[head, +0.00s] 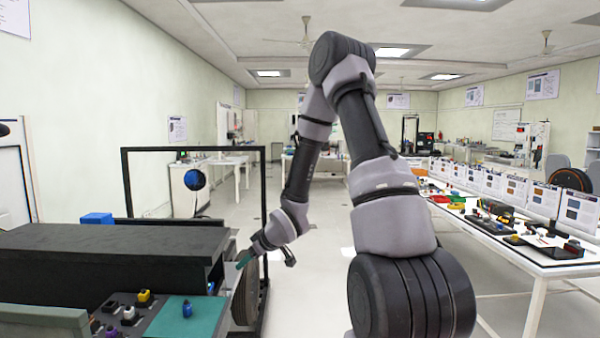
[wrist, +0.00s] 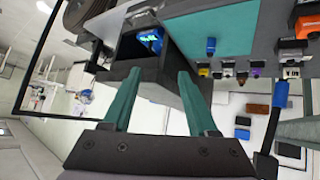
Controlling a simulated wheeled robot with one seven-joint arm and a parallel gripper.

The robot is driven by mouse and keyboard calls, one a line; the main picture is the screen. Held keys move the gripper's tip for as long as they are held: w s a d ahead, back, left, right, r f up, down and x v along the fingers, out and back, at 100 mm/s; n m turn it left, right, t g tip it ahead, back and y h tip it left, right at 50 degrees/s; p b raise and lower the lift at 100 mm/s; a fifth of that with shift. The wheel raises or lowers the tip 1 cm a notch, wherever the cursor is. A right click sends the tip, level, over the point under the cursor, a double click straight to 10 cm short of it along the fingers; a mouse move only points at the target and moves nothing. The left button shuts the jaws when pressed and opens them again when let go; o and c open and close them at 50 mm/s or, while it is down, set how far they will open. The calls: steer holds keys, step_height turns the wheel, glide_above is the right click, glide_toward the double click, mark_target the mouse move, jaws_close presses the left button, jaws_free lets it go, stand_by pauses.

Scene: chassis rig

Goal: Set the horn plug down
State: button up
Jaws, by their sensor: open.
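A small blue plug (head: 187,309) stands on a teal mat (head: 165,318) at the lower left of the head view. It also shows on the mat in the wrist view (wrist: 210,46). No label shows whether this is the horn plug. Another blue piece (wrist: 150,40) with a lit green-blue face sits in a dark housing in the wrist view, beyond my fingertips. My gripper (wrist: 158,72) is open, with its two teal fingers spread and nothing between them. In the head view my gripper (head: 244,259) is beside the right end of the chassis, partly hidden.
A long dark chassis block (head: 110,250) fills the left, with a black frame behind it and a wheel (head: 246,295) at its right end. Several coloured connectors (head: 130,312) stand left of the mat. A white table (head: 545,262) with parts stands right. Open floor lies between.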

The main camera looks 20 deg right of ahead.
steer(key=s+d+r+m+h, duration=0.1)
steer(key=s+d+r+m, duration=0.15)
steer(key=r, duration=0.45)
steer(key=s+d+r+m+h, duration=0.2)
steer(key=s+d+r, duration=0.15)
steer(key=r, duration=0.35)
steer(key=s+d+r+m+h, duration=0.1)
steer(key=s+d+r+m, duration=0.1)
steer(key=s+r, duration=0.35)
steer(key=s+a+r+m+y, duration=0.1)
steer(key=s+r+m, duration=0.1)
steer(key=s+r, duration=0.3)
steer(key=s+a+r+m+g, duration=0.1)
steer(key=s+r+m, duration=0.2)
steer(key=s+r, duration=0.3)
steer(key=s, duration=0.5)
steer(key=shift+a+r+y, duration=0.25)
steer(key=shift+a+y, duration=0.05)
steer(key=shift+y, duration=0.1)
